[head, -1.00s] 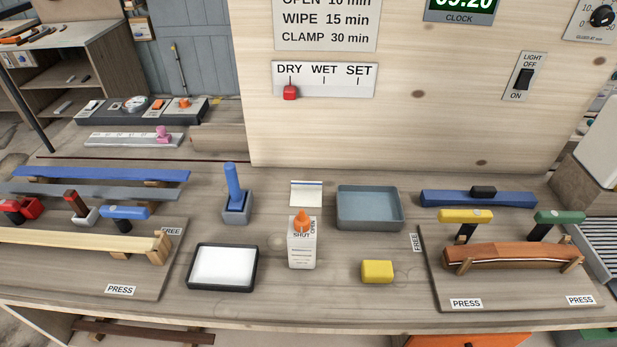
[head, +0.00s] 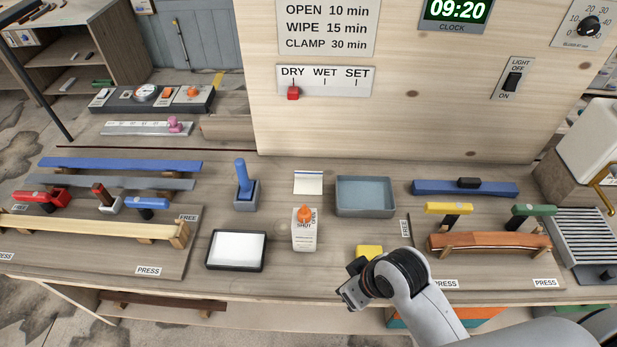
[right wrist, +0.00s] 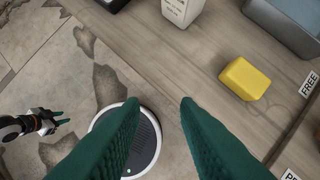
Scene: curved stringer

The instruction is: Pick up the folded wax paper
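A small pale folded paper (head: 308,186) with a blue line near its far edge lies flat on the bench, behind the white glue bottle (head: 304,236) and left of the blue-grey tray (head: 365,209). I take it for the wax paper. My right gripper (right wrist: 159,102) is open and empty, its green fingers wide apart. In the head view it is at the bench's front edge, by the yellow block (head: 369,252), well short of the paper. The right wrist view does not show the paper. My left gripper (right wrist: 60,118) is small at the left of that view; its opening is unclear.
The glue bottle stands between the front edge and the paper. A dark tray with a white pad (head: 262,252) and a blue-handled tool in a grey holder (head: 244,192) are to the left. Clamp boards lie at both sides. A wooden panel (head: 420,120) rises behind.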

